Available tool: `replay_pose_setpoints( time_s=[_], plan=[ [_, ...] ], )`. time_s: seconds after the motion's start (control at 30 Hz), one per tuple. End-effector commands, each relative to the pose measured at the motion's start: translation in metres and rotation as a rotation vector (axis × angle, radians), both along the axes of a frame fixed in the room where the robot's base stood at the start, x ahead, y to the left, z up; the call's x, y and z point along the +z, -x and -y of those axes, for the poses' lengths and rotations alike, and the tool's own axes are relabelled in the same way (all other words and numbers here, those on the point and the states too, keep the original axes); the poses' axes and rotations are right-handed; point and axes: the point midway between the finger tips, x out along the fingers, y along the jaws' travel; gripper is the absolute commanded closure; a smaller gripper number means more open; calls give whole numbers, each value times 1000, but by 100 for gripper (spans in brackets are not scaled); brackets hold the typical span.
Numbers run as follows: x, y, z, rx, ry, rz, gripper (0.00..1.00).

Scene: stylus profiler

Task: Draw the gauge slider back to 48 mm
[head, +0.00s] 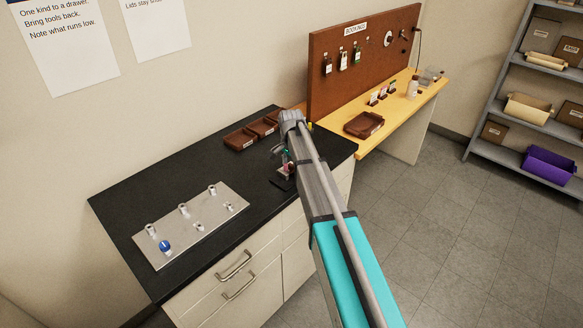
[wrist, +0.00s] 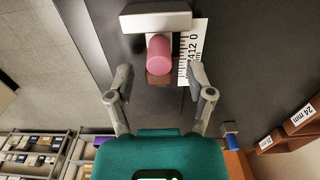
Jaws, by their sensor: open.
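The gauge slider shows in the wrist view as a pink round knob (wrist: 158,52) over a brown block (wrist: 158,79). A white scale strip (wrist: 191,45) with black marks and digits lies along its right side. A grey bar (wrist: 156,18) crosses beyond the knob. My gripper (wrist: 158,78) is open, one finger on each side of the slider, with gaps between the fingers and the knob. The right fingertip overlaps the strip's near end in the picture. I cannot read the slider's setting. In the head view, my arm partly hides the gauge (head: 288,170) on the black bench.
A metal plate (head: 195,228) with several pegs and a blue knob lies on the black bench (head: 130,200) at left. Brown trays (head: 240,139) stand behind my gripper. A yellow bench (head: 400,115) with a pegboard (head: 350,80) is at right. Bare bench lies between plate and gauge.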

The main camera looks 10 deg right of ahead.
Motion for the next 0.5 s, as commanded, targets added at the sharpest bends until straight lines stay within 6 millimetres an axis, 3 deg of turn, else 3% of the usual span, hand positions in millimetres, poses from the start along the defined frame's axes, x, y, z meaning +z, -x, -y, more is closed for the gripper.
replay_pose_setpoints(
  time_s=[0.3, 0.5],
  plan=[
    [0, 0, 0, 0, 0, 0, 31],
    [0, 0, 0, 0, 0, 0, 67]
  ],
)
